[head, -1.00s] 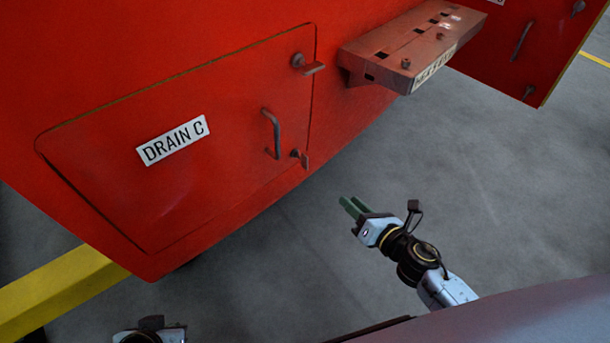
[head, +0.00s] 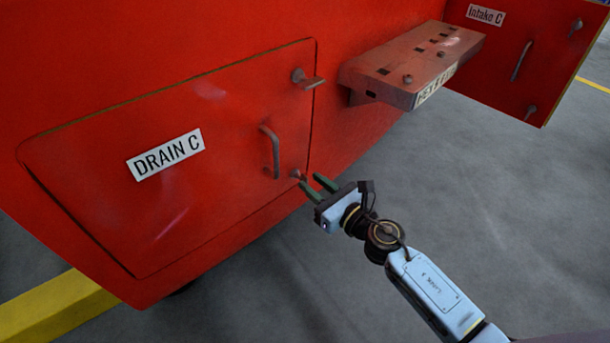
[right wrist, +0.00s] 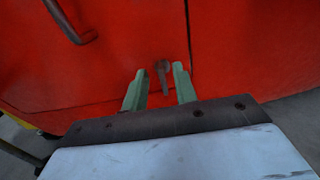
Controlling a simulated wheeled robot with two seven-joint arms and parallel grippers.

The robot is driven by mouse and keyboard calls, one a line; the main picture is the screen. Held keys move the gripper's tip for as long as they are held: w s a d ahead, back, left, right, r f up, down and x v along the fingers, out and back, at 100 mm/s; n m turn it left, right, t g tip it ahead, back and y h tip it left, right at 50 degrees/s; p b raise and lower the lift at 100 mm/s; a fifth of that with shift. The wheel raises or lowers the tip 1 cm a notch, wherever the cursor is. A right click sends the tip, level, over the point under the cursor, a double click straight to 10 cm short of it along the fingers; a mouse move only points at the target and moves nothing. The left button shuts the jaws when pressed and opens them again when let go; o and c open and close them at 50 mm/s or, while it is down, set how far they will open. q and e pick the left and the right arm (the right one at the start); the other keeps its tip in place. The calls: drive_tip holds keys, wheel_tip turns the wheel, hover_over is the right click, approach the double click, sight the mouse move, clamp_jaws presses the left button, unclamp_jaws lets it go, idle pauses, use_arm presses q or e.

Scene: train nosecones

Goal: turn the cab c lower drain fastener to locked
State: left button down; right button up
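The Drain C door (head: 90,200) is a shut red panel on the red cab side. Its lower fastener (head: 296,174) is a small grey turn-latch at the door's lower right corner; in the right wrist view the fastener (right wrist: 162,75) has its tab pointing down. My right gripper (head: 312,183) is just in front of it with green fingers apart. In the right wrist view the fingers of the right gripper (right wrist: 159,78) stand left and right of the tab, with gaps showing. The tab is partly hidden in the head view. My left gripper is not in view.
A grey bar handle (head: 271,150) is left of and above the lower fastener. The upper fastener (head: 307,80) has its tab sideways. A red step box (head: 410,68) juts out to the right. The Intake C panel (head: 520,60) is beyond. The grey floor is clear.

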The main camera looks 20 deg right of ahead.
sight(305, 175)
drive_tip(key=shift+x, duration=1.8)
clamp_jaws()
